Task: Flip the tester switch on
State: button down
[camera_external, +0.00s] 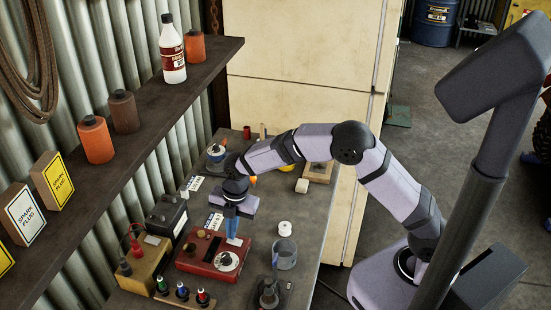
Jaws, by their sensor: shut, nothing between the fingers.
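The tester is likely the red box (194,265) on the workbench, with a round white dial (228,261) on its right front and small knobs on its top. I cannot make out the switch or its position; my gripper may hide part of it. My gripper (234,241) points down, shut and empty, over the right rear part of the red box, just behind the dial. I cannot tell whether the fingertips touch the box.
A yellow box (145,268) with leads and a black box (167,216) stand left of the tester. A clear cup (285,255) and a white spool (285,229) stand to the right. Colored-top pieces (182,291) are in front. A shelf (140,144) overhangs the bench's left side.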

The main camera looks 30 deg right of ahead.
jog(key=shift+f, duration=0.4)
